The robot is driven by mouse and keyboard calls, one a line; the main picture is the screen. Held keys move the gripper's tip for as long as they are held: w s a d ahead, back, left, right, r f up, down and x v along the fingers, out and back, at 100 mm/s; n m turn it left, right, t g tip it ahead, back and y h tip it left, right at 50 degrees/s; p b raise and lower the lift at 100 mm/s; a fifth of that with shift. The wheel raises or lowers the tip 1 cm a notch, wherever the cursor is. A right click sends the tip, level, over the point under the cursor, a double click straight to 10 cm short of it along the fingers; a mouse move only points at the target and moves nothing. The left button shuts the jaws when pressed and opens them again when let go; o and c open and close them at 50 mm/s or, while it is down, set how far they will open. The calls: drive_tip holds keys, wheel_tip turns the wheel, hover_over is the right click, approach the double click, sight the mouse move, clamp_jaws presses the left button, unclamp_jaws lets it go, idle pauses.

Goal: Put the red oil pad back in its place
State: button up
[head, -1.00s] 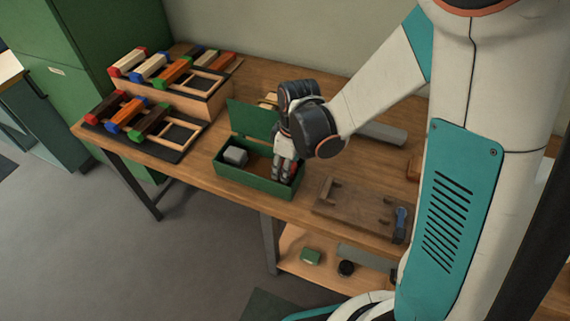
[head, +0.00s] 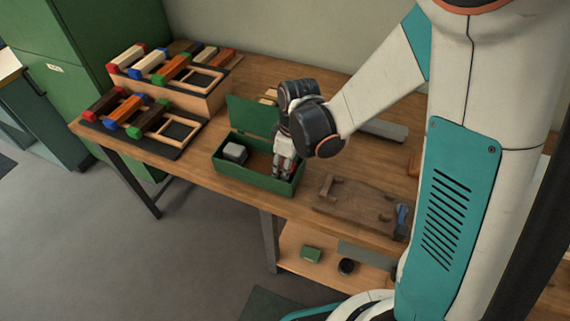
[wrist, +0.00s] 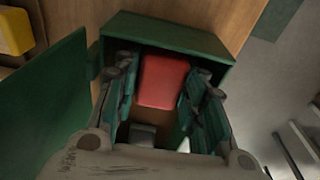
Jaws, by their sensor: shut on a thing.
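The red oil pad (wrist: 163,81) is a red block with rounded edges. In the wrist view it lies between the two fingers of my gripper (wrist: 164,88), inside the green box (wrist: 180,36) near one end. My gripper is shut on the pad. In the head view my gripper (head: 283,172) points down into the right part of the green box (head: 240,179), and its fingers hide the pad. The box lid (head: 252,117) stands open at the back. I cannot tell whether the pad touches the box floor.
A grey block (head: 235,153) sits in the box's left part. Racks with coloured-end wooden blocks (head: 128,108) stand at the left of the workbench (head: 195,168). A brown wooden fixture (head: 352,199) lies to the right. A yellow thing (wrist: 15,32) shows beyond the lid.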

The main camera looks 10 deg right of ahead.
drive_tip(key=shift+f+b, duration=0.35)
drive_tip(key=shift+f, duration=0.1)
drive_tip(key=o, duration=1.1)
drive_tip(key=shift+o, duration=0.5)
drive_tip(key=shift+o, duration=0.8)
drive_tip(key=shift+r+p, duration=0.85)
drive_tip(key=shift+r, duration=0.3)
drive_tip(key=shift+r+p, duration=2.45)
drive_tip(key=shift+r, duration=0.95)
drive_tip(key=shift+s+f, duration=0.1)
